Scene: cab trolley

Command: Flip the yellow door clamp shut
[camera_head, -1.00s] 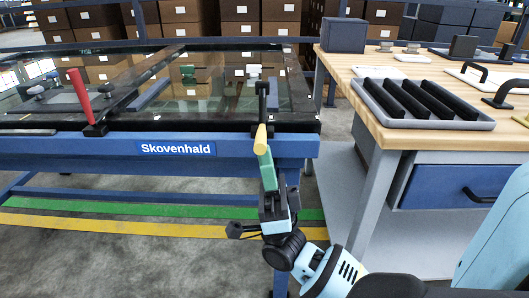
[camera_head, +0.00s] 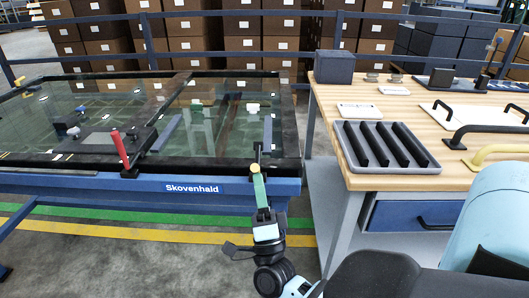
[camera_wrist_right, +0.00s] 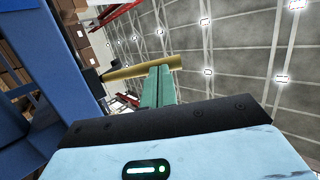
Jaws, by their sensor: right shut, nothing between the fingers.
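The yellow door clamp handle (camera_head: 255,168) is at the right end of the trolley's front edge, with a dark bar behind it. My right gripper (camera_head: 258,178) has green fingers, shut with nothing between them, right at the yellow handle. In the right wrist view the yellow handle (camera_wrist_right: 135,70) lies across just beyond the green fingertips (camera_wrist_right: 163,70). I cannot tell whether they touch. The blue trolley (camera_head: 100,183) carries a glass door in a black frame and a "Skovenhald" label. My left gripper is out of view.
A red clamp lever (camera_head: 120,150) leans at the front edge, left of the label. The wooden workbench (camera_head: 320,100) on the right holds a grey tray (camera_head: 432,166) with black strips, a dark box (camera_head: 334,67) and handles. Shelves of boxes stand behind.

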